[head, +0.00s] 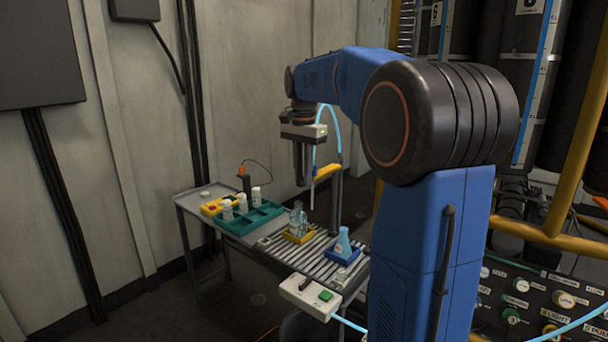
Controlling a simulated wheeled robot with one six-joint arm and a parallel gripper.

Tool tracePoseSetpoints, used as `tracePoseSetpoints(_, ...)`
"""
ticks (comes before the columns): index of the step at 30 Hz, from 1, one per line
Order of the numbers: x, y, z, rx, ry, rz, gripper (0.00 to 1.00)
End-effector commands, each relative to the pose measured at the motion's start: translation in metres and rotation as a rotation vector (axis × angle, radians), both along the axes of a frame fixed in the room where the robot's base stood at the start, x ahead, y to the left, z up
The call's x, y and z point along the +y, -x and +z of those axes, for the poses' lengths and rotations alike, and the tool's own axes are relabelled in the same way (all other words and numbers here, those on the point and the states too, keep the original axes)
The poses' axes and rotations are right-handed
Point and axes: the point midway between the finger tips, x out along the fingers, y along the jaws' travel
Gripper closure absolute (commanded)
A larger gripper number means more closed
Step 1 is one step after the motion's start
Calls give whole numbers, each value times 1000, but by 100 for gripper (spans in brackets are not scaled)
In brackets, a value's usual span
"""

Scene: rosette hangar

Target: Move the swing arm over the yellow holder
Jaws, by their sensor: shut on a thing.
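The swing arm (326,172) is a short yellow bar on top of a grey post (335,207). A thin white tube hangs from its free end, and a light blue hose loops above it. My gripper (301,180) points down at the free end of the swing arm and is shut on it; the grip itself is small and dark here. The yellow holder (299,239) sits on the slatted table below, with clear glassware (298,220) standing in it. The swing arm's free end appears above and slightly right of the yellow holder; the exact offset is hard to tell.
A blue holder with a light blue flask (342,243) stands right of the yellow holder. A teal tray (249,221) with several white bottles is at left. A white box with a green button (310,297) is at the table's front. Yellow rails (560,190) stand at right.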

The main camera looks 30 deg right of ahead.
Motion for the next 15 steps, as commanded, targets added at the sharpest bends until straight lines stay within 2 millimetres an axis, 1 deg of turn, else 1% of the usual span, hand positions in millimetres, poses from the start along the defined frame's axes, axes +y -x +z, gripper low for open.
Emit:
tracePoseSetpoints(5,4,-13,-1,1,-1,-70,100)
tracePoseSetpoints(8,6,-24,-1,1,-1,-136,100)
tracePoseSetpoints(15,9,-59,-1,0,0,-341,100)
